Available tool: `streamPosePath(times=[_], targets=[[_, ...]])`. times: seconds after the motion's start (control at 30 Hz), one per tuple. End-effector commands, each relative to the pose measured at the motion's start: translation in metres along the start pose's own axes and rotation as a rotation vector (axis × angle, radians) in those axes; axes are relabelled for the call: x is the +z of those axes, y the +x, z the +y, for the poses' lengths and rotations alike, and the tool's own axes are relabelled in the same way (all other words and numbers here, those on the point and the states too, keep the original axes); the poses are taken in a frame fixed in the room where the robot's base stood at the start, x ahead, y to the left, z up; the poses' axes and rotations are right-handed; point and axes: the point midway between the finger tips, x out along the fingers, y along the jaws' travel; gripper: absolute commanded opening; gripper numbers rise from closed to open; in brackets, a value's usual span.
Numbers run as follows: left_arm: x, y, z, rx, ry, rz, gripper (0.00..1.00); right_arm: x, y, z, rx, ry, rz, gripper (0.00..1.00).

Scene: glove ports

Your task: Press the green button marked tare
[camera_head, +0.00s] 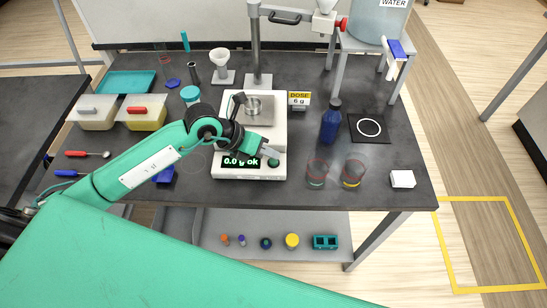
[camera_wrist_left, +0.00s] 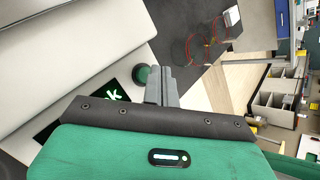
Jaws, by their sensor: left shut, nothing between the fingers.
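The white scale (camera_head: 225,170) stands on the dark bench, with a metal cup (camera_head: 254,104) on its pan. Its display (camera_head: 240,161) reads "0.0 g ok" in green. The green button (camera_head: 273,162) is at the right of the display; its marking is too small to read. My left gripper (camera_head: 272,150) is shut and empty, its tips close above the button in the head view. In the left wrist view the shut fingers (camera_wrist_left: 161,85) are just right of the green button (camera_wrist_left: 142,74). I cannot tell whether they touch. My right gripper is not in view.
Two clear glasses (camera_head: 317,173) and a white block (camera_head: 402,179) stand right of the scale. A blue bottle (camera_head: 331,121) and a "DOSE 6 g" sign (camera_head: 299,100) are behind. Bins (camera_head: 97,112) stand at left.

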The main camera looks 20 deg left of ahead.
Motion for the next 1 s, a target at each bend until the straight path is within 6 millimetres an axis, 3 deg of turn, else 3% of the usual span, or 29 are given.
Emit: streamPosePath(times=[0.37, 1.0], targets=[[0.002, -0.002, -0.002, 0.000, 0.001, 0.000, 0.00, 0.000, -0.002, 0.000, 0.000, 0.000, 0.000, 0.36], [0.026, -0.036, -0.026, 0.000, 0.000, 0.000, 0.00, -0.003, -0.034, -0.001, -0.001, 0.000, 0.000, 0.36]])
